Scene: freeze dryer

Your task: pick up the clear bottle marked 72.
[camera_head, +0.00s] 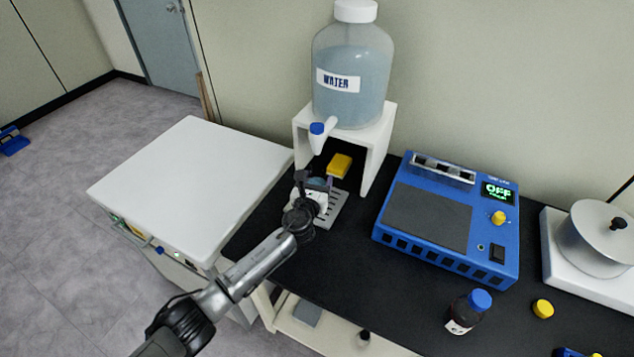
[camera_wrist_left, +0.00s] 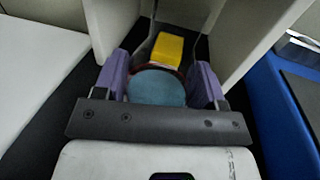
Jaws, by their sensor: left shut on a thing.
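My left gripper (camera_head: 317,187) reaches in from the left to the drip tray under the water jug's spout. In the left wrist view its purple fingers (camera_wrist_left: 158,80) are shut on the two sides of a round, bluish-teal-topped thing, seen from above, which looks like the bottle (camera_wrist_left: 157,88). No number can be read on it, and its lower part is hidden. In the head view the gripper and wrist mostly cover it. My right gripper does not show.
The water jug (camera_head: 352,75) stands on a white stand (camera_head: 378,150), with a yellow block (camera_head: 339,166) beneath. A blue device (camera_head: 447,220) is to the right. A dark bottle (camera_head: 467,312) with a blue cap and a yellow cap (camera_head: 543,309) are at front right. A white-topped cabinet (camera_head: 195,185) is left.

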